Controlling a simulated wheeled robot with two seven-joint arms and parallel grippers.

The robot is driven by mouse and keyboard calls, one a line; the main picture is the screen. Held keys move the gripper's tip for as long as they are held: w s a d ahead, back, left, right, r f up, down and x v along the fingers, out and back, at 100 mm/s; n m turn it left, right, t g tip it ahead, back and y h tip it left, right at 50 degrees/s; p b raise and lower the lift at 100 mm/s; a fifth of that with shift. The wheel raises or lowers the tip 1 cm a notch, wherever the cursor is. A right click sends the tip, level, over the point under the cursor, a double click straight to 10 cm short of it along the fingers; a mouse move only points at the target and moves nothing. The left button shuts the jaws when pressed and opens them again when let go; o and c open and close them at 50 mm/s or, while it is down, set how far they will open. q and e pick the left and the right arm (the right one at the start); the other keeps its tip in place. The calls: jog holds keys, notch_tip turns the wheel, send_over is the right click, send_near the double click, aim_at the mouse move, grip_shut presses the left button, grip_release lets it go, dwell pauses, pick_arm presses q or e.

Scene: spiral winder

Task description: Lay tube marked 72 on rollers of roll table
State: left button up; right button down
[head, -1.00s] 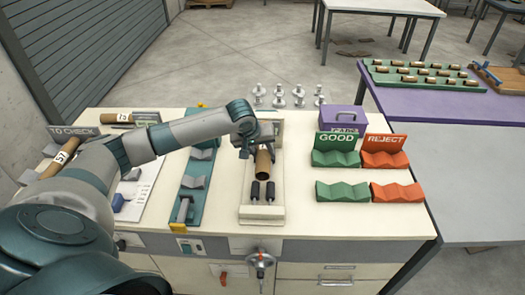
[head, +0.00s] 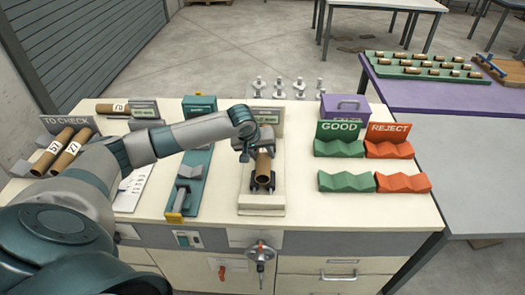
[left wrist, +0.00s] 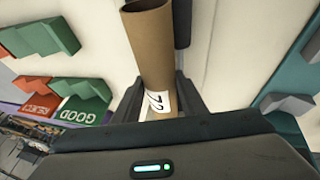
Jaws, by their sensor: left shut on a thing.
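The brown cardboard tube marked 72 (left wrist: 155,50) is between the fingers of my left gripper (left wrist: 160,98) in the left wrist view, its white label facing the camera. In the head view the tube (head: 263,166) points toward the front of the bench, low over the roll table (head: 246,206). My left gripper (head: 262,150) is shut on its far part. The tube and gripper hide most of the rollers, so I cannot tell whether the tube touches them. My right gripper is not in view.
Two marked tubes (head: 62,148) lie in the TO CHECK rack at the left, with another tube (head: 112,108) behind. A teal fixture (head: 190,180) stands left of the roll table. Green GOOD cradles (head: 340,148) and red REJECT cradles (head: 390,150) are at the right.

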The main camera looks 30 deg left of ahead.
pick_arm(q)
jog(key=shift+f, duration=0.65)
jog(key=o, duration=1.2)
jog(key=shift+c, duration=0.2)
jog(key=shift+r, duration=0.1)
jog(key=b+v, duration=0.4)
jog(key=v, duration=1.3)
jog(key=shift+s, duration=0.15)
